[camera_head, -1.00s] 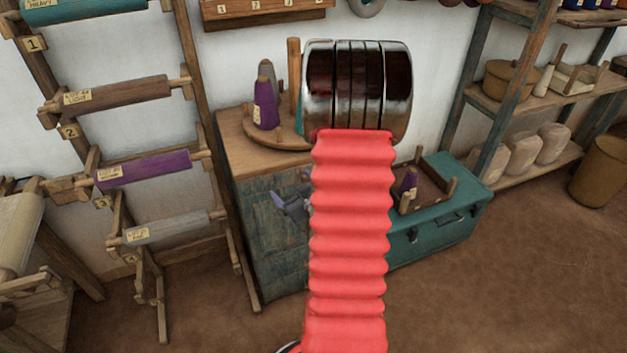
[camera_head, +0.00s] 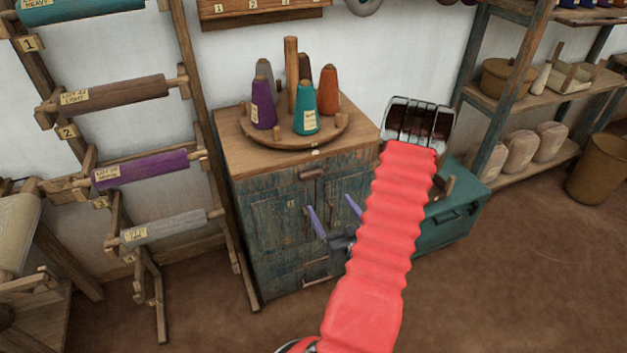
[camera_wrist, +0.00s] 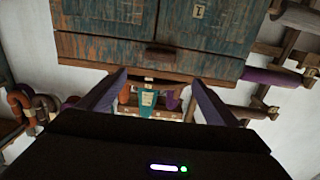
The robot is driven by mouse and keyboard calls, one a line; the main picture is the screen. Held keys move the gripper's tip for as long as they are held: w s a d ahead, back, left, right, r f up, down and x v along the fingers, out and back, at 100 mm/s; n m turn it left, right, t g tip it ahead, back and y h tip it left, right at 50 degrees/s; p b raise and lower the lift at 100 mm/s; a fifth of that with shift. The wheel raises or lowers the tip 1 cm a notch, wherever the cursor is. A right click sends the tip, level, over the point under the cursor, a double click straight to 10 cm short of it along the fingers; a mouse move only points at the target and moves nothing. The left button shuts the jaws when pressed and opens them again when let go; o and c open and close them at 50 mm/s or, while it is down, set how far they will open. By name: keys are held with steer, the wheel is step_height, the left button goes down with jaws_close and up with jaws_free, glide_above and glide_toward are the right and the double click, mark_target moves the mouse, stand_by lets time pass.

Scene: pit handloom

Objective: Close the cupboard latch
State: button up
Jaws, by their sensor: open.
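The cupboard (camera_head: 275,215) has worn blue-green doors and a wooden top. A small brown wooden piece, seemingly the latch (camera_head: 312,174), lies about level at the top of the door seam. It also shows in the wrist view (camera_wrist: 163,47), where the cupboard appears upside down. Whether it is fastened, I cannot tell. My gripper (camera_head: 332,204) is open and empty in front of the doors, lower than the brown piece in the head view. In the wrist view my gripper (camera_wrist: 160,77) has its two fingers spread either side of the brown piece's line, with no contact visible.
A round tray (camera_head: 335,138) with several yarn cones stands on the cupboard. A teal chest (camera_head: 455,222) is at its right, partly behind my arm. A roller rack (camera_head: 150,165) stands close at the left. Floor in front is clear.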

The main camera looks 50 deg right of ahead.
mark_target(312, 176)
steer(key=shift+w, duration=0.1)
steer(key=x, duration=1.3)
steer(key=shift+w+d, duration=0.2)
steer(key=shift+w, duration=0.05)
steer(key=shift+c, duration=0.4)
steer(key=c, duration=1)
